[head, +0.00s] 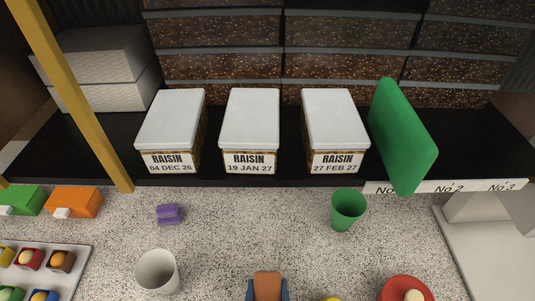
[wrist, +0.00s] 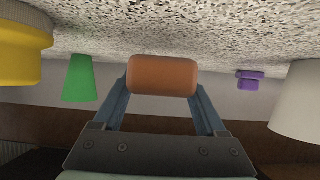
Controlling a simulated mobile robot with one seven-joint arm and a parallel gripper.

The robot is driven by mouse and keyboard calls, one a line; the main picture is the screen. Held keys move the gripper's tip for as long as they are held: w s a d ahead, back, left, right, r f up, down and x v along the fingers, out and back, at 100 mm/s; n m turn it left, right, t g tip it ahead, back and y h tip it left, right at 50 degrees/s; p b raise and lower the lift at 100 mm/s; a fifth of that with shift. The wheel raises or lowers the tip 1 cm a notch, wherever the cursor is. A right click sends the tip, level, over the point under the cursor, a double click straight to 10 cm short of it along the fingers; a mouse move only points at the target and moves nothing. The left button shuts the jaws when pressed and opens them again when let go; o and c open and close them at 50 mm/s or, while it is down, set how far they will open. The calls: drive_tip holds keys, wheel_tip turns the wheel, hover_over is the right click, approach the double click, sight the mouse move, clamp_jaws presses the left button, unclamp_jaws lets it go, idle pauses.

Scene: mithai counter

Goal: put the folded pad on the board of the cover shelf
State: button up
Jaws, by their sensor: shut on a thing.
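A brown block with rounded edges, seemingly the folded pad (wrist: 162,76), is held between the two blue fingers of my gripper (wrist: 163,88). In the head view the pad (head: 267,285) shows at the bottom edge, with the gripper's (head: 267,292) fingertips on either side. In the wrist view the speckled counter appears along the top; any gap between pad and counter is hard to judge. A black shelf (head: 105,140) runs behind the counter, with labels at its right front, the first partly covered. I cannot tell for sure which part is the cover shelf's board.
Three white-lidded raisin boxes (head: 250,118) stand on the black shelf, beside a tilted green panel (head: 402,135). A green cup (head: 348,209), white cup (head: 157,271), purple piece (head: 169,214) and red dish (head: 405,289) are on the counter. A yellow post (head: 75,95) rises at left.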

wheel_tip(320, 180, up, 7)
hover_over(261, 255)
drive_tip(key=shift+f, duration=4.75)
drive_tip(key=shift+f, duration=0.1)
drive_tip(key=shift+f, duration=0.15)
drive_tip(key=o, duration=1.4)
